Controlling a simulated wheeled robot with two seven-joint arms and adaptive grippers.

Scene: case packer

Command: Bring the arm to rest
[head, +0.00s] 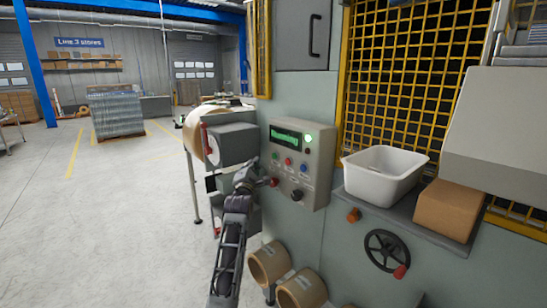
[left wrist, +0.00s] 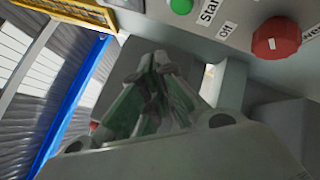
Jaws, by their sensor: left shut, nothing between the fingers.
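My left arm reaches up from the bottom of the head view. Its gripper (head: 263,181) is at the lower left edge of the control panel (head: 308,150), close to a red knob (head: 274,182); I cannot tell whether they touch. In the left wrist view the gripper's fingers (left wrist: 155,75) are together with nothing between them. The panel has a lit green display (head: 286,138), a glowing green lamp and several coloured buttons. In the left wrist view a green button (left wrist: 181,6) and a red knob (left wrist: 275,38) show beyond the fingers. My right gripper is not in view.
A white bin (head: 384,174) and a cardboard box (head: 448,209) stand on a ledge right of the panel, above a black handwheel (head: 387,252). Cardboard rolls (head: 269,263) lie below the panel. A grey unit (head: 232,143) stands behind the gripper. Open floor (head: 110,220) lies left.

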